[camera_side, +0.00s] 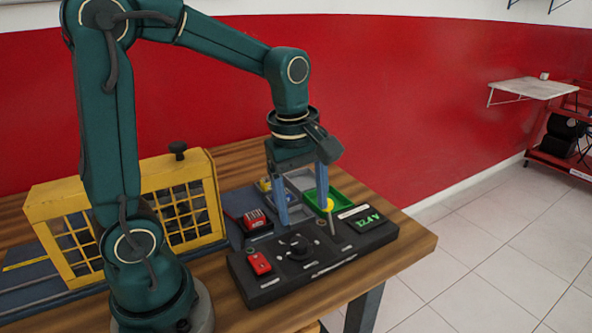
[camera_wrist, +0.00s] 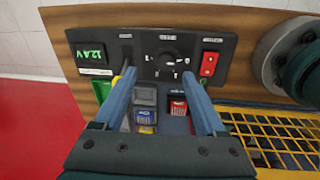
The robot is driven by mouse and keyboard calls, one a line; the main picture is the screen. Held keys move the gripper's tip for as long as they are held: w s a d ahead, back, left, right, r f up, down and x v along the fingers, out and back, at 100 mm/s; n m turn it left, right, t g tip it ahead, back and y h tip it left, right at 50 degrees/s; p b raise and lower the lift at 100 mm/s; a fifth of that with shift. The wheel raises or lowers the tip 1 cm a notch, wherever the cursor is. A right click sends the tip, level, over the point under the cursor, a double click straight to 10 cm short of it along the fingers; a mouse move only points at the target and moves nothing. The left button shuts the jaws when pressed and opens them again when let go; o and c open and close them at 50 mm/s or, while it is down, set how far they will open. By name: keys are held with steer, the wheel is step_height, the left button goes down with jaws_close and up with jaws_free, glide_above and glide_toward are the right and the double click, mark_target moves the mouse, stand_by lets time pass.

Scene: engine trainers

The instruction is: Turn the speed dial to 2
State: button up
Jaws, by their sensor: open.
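The black control panel (camera_side: 345,262) lies on the wooden bench, with a round black speed dial (camera_side: 299,246) near its middle. In the wrist view the dial (camera_wrist: 169,66) has small white marks around it, too small to read, so its setting cannot be told. My gripper (camera_side: 304,217) points down with its two blue fingers spread and nothing between them. In the side view the fingertips are above and behind the dial, apart from it. In the wrist view my gripper (camera_wrist: 159,76) has its fingertips on either side of the dial's near edge.
The panel also bears a red switch (camera_side: 259,262) and a green-lit display (camera_side: 366,219), with a thin upright lever (camera_side: 331,222) between dial and display. Behind are a green tray (camera_side: 339,197) and a red-topped block (camera_side: 254,218). A yellow mesh guard (camera_side: 180,205) stands left.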

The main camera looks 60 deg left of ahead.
mark_target(299, 242)
steer(key=f, duration=0.1)
steer(key=a+f+g, duration=0.1)
steer(key=f, duration=0.1)
steer(key=shift+w+a+f+n+g, duration=0.2)
steer(key=shift+f+n+g, duration=0.1)
steer(key=shift+n, duration=0.1)
steer(key=shift+f, duration=2.6)
jaws_close()
